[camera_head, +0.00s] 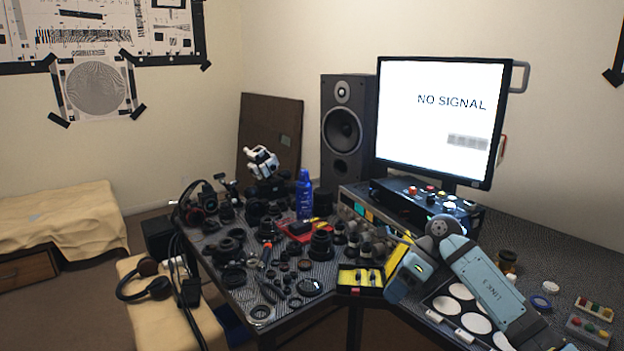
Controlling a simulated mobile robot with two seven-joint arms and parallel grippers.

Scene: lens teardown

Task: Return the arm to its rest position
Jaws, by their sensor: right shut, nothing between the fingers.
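My right arm, pale blue and grey, comes in from the lower right and bends at a round grey joint in front of the monitor. From there it angles down to the left. My right gripper (397,290) is at the low end of this arm, over the table's front edge beside the yellow-and-black box (360,292). It is shut and holds nothing; its fingertips are hard to make out. My left gripper is not in view.
Lens parts and rings (320,245) crowd the left table. A blue bottle (304,195), a speaker (347,130) and a monitor (440,115) stand behind. A mat with white discs (476,323) lies partly under my arm. Headphones (147,284) lie at lower left.

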